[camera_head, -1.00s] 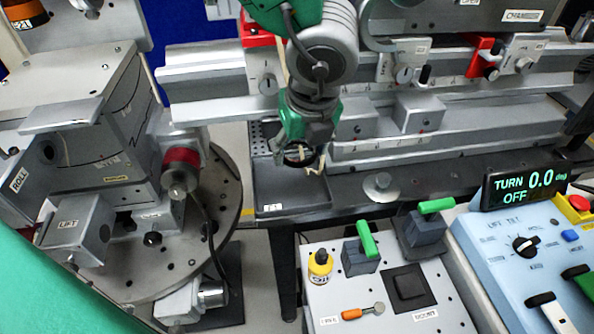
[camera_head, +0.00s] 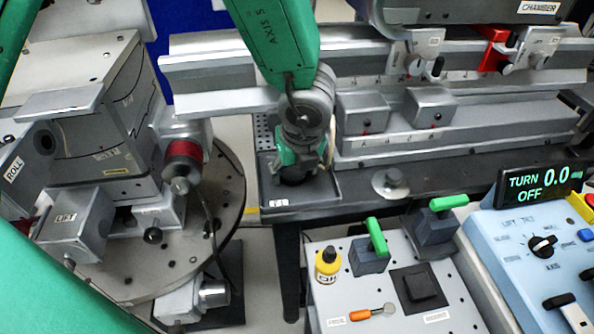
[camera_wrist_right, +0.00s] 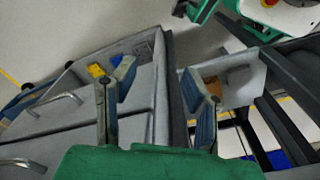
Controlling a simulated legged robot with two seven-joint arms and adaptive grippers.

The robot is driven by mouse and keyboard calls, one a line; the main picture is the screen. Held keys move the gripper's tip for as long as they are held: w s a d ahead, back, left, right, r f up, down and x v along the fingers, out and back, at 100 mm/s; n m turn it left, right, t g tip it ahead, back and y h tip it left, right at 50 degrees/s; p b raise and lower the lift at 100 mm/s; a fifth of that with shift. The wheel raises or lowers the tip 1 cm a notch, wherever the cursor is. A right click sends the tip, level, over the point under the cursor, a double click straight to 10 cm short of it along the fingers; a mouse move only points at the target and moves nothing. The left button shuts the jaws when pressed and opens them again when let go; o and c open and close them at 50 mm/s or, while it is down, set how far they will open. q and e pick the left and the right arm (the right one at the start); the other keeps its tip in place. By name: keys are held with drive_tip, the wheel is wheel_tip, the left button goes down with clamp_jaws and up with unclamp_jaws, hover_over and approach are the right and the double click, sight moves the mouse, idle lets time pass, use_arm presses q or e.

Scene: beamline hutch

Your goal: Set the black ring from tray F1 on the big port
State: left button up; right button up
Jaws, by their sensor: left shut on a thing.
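The black ring (camera_head: 293,175) shows as a dark round shape under my left gripper (camera_head: 298,164), inside tray F1 (camera_head: 318,208). My left gripper points down and is shut on the ring, low over the tray's left part. The gripper and wrist hide most of the ring, so I cannot tell whether it touches the tray floor. The big port is not clearly visible. In the right wrist view my right gripper (camera_wrist_right: 160,82) is open, with its two blue-padded fingers apart and nothing between them.
A rail with grey blocks (camera_head: 430,106) runs behind the tray. A round stage (camera_head: 180,260) stands at left. A bench (camera_head: 335,302) with a yellow bottle (camera_head: 327,262) and green-handled blocks is in front, with a blue control panel (camera_head: 510,250) at right. Grey drawers (camera_wrist_right: 85,115) lie below the right gripper.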

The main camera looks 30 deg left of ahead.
use_arm(q)
drive_tip(key=shift+a, duration=0.1)
drive_tip(key=shift+c, duration=0.4)
drive_tip(key=o, duration=1)
drive_tip(key=shift+d, duration=0.4)
drive_tip(key=shift+f, duration=0.1)
drive_tip(key=p+v, duration=0.1)
drive_tip(key=v, duration=0.3)
drive_tip(key=p+v, duration=0.1)
drive_tip(key=v, duration=0.4)
drive_tip(key=p+v, duration=0.1)
drive_tip(key=v, duration=0.3)
drive_tip(key=shift+s+a+r, duration=0.1)
drive_tip(key=shift+s+r, duration=0.2)
drive_tip(key=shift+s, duration=0.05)
